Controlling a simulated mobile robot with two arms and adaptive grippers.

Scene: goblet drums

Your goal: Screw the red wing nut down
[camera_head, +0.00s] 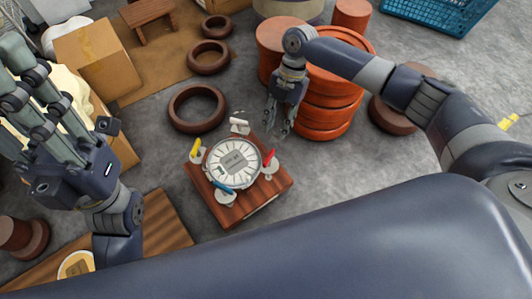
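The red wing nut (269,158) sits at the right side of a wooden block (240,208) that carries a round pale dial (234,162). Yellow (196,147), white (239,122) and blue (222,187) wing nuts stand around the same dial. My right gripper (278,131) points down just above and behind the red wing nut in the picture, apart from it. Its fingers show a narrow gap with nothing between them. My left gripper (24,75) is raised at the left, close to the camera, with its fingers spread and empty.
Stacked terracotta drums (330,105) stand behind my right gripper. Dark rings (197,108) lie behind the block. A cardboard box (97,58) is at the upper left and a blue crate (440,12) at the upper right. Grey floor right of the block is clear.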

